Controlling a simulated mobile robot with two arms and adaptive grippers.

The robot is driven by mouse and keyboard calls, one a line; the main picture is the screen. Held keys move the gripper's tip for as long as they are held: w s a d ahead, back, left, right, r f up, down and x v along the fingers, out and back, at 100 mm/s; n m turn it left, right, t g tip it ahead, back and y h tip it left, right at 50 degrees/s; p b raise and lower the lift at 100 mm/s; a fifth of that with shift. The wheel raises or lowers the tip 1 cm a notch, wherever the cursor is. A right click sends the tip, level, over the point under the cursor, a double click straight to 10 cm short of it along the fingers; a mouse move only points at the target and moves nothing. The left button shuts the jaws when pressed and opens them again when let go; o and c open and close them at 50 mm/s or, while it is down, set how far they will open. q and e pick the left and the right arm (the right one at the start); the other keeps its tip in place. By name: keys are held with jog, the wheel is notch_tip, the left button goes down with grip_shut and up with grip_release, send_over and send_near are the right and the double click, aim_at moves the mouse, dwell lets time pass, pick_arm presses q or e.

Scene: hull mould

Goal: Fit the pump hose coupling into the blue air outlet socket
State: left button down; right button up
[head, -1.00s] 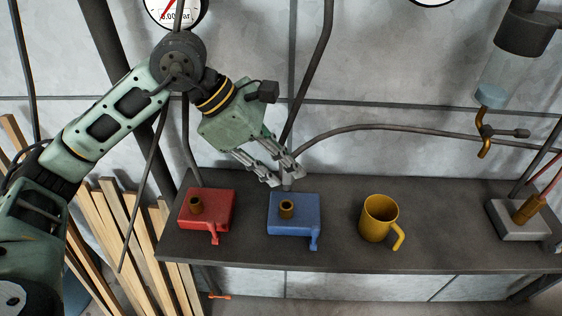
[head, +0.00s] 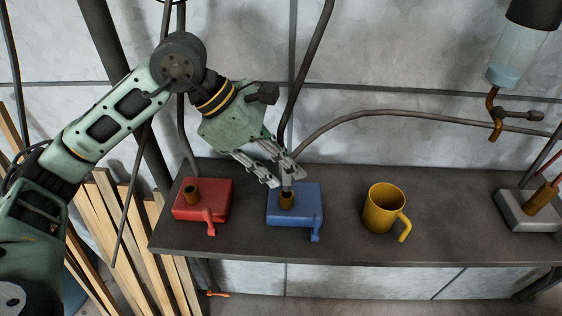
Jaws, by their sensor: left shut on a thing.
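The blue air outlet block (head: 308,206) sits on the dark shelf, with a short brass socket (head: 286,202) standing up from its top and a blue lever at its front. My left gripper (head: 282,176) is directly above it, shut on the grey hose coupling (head: 287,187). The coupling points down, and its lower end meets the rim of the brass socket in the picture. I cannot tell whether it has entered. The grey pump hose (head: 400,115) arcs from the right towards the gripper. My right gripper is out of view.
A similar red block (head: 203,205) with a brass socket stands left of the blue one. A yellow mug (head: 381,207) stands to the right on the shelf (head: 345,240). A grey block (head: 522,213) is at the right end. Wooden planks lean at left.

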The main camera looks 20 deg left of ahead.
aim_at(280, 178)
pick_arm(q)
jog(key=shift+b, duration=0.8)
dwell(1.2)
jog(key=shift+f+b, duration=2)
jog(key=shift+b, duration=0.05)
jog(key=c, duration=1.5)
grip_release()
jog(key=shift+r, duration=0.1)
jog(key=shift+a+r, duration=0.2)
jog(key=v, duration=1.1)
jog(key=shift+s+a+r, duration=0.1)
jog(key=shift+r, duration=0.1)
